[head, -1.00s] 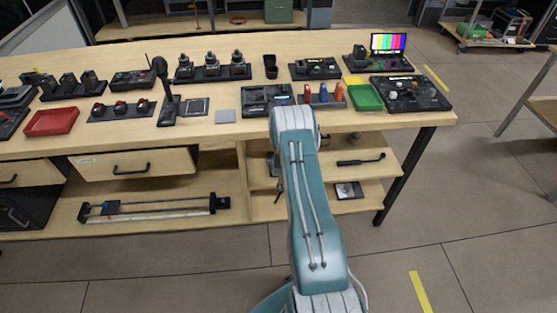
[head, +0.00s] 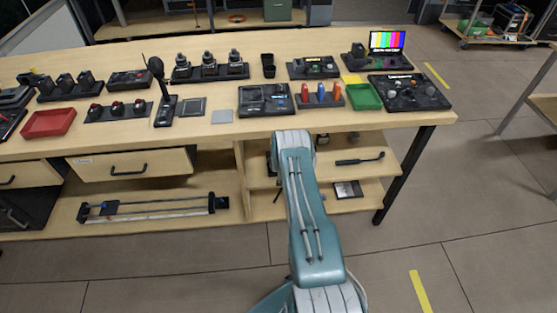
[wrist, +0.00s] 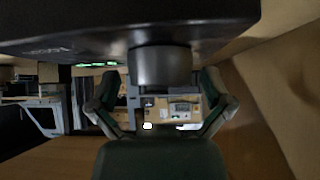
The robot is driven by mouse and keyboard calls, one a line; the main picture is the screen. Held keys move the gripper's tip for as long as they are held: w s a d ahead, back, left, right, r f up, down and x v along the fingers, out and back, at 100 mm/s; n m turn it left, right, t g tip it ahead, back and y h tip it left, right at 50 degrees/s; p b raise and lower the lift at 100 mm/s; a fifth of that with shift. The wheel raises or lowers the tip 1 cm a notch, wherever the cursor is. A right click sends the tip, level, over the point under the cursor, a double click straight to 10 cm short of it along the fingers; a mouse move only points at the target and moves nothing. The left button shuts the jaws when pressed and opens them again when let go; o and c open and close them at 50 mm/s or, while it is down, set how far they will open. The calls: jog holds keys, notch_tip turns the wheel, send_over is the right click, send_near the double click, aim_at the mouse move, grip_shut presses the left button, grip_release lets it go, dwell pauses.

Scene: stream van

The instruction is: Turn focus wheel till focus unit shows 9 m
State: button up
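In the wrist view, a dark cylindrical wheel (wrist: 162,68) sticks out from a black unit (wrist: 70,35), which fills the top of the picture. A small green lit display (wrist: 97,64) shows at the unit's lower edge, seen too edge-on to read. My gripper (wrist: 160,78) is open, with one finger on each side of the wheel. Gaps show between the fingers and the wheel, and I cannot tell any contact. In the head view my gripper is hidden behind my arm, and I cannot tell there which device is the focus unit.
The wooden bench (head: 130,57) carries several control panels, a red tray (head: 48,123), a green tray (head: 365,97), a microphone (head: 160,90) and a colour-bar monitor (head: 387,41). A lower shelf (head: 270,205) runs beneath.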

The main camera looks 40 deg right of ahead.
jog(key=c, duration=1)
jog(key=shift+s+a+f+m, duration=0.1)
jog(key=shift+f+m, duration=0.05)
jog(key=shift+m, duration=0.15)
jog(key=o, duration=1.1)
jog(key=shift+s+a+r, duration=0.15)
jog(key=shift+s+r, duration=0.05)
jog(key=shift+r, duration=0.35)
jog(key=v, duration=1.1)
jog(key=shift+w+a+f, duration=0.1)
jog(key=shift+a, duration=0.1)
